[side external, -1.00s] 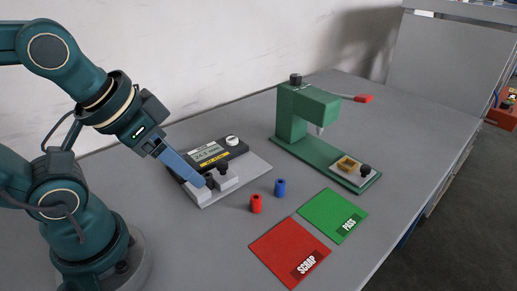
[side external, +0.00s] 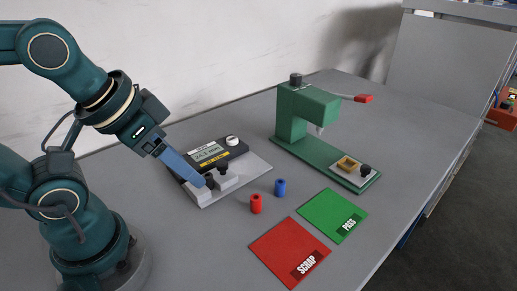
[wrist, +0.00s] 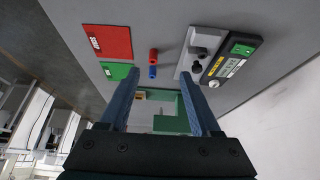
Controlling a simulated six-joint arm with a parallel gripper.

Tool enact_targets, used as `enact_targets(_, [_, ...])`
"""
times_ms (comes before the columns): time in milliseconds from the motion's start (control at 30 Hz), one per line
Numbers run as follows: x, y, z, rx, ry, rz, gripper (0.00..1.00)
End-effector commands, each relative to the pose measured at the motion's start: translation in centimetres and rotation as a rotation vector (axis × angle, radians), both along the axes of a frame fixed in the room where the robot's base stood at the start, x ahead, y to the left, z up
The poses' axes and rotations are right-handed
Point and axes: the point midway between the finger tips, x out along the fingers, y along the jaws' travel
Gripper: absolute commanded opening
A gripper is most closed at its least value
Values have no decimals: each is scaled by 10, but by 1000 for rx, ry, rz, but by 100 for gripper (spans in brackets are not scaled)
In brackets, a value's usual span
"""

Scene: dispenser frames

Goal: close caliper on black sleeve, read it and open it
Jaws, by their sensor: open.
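The caliper (side external: 216,158) lies on the bench as a grey plate with a black display unit, a lit screen and pale jaw blocks. Its digits are too small to read. Two dark upright pieces stand at the jaws: one (side external: 222,167) on the right block, another (side external: 209,182) near the finger tip. I cannot tell which is the black sleeve. My gripper (wrist: 160,80) is open and empty, with two blue fingers apart. In the side view its tip (side external: 202,182) is at the nearer dark piece; contact cannot be told. The caliper also shows in the wrist view (wrist: 217,66).
A red sleeve (side external: 256,204) and a blue sleeve (side external: 280,187) stand right of the caliper. A red SCRAP mat (side external: 283,247) and a green PASS mat (side external: 332,212) lie in front. A green press (side external: 292,120) stands at the back right.

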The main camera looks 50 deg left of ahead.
Motion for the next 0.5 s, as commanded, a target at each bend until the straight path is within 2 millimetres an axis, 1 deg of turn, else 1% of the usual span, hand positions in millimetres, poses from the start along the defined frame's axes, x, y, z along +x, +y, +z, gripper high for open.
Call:
enact_targets(167, [-1,0,0,2,4,-4,64])
enact_targets(267, [4,0,9,6,-13,-11,64])
enact_targets(367, [17,3,20,11,1,-6,64])
enact_targets(500, [42,12,27,17,63,23,64])
